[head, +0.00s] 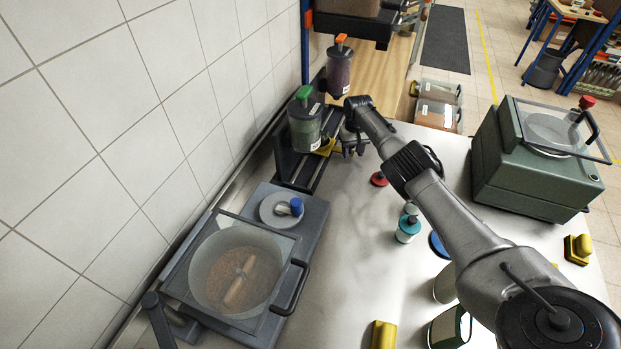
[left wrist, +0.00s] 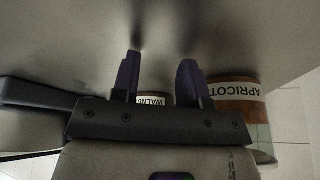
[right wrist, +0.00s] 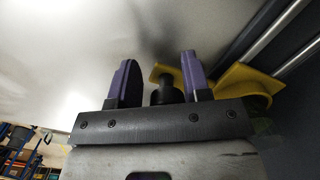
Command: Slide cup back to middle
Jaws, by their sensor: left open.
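A yellow cup-like piece (head: 325,147) shows at the foot of the black rail stand (head: 300,175), below the green-lidded hopper (head: 305,122). In the right wrist view the yellow piece (right wrist: 250,80) is close behind the fingers, with a black knob (right wrist: 165,82) in front of it. My right gripper (head: 354,147) is low beside the stand, on its right side. Its fingers (right wrist: 157,80) are apart, with the knob between them or just beyond; I see a gap by the left finger. My left gripper (left wrist: 160,78) is open and empty, with labelled jars beyond it.
An orange-lidded hopper (head: 340,68) stands behind the green one. A lidded bowl machine (head: 235,270) is at front left, a green machine (head: 530,155) at right. Small jars (head: 408,228) stand under my right arm. The tiled wall bounds the left.

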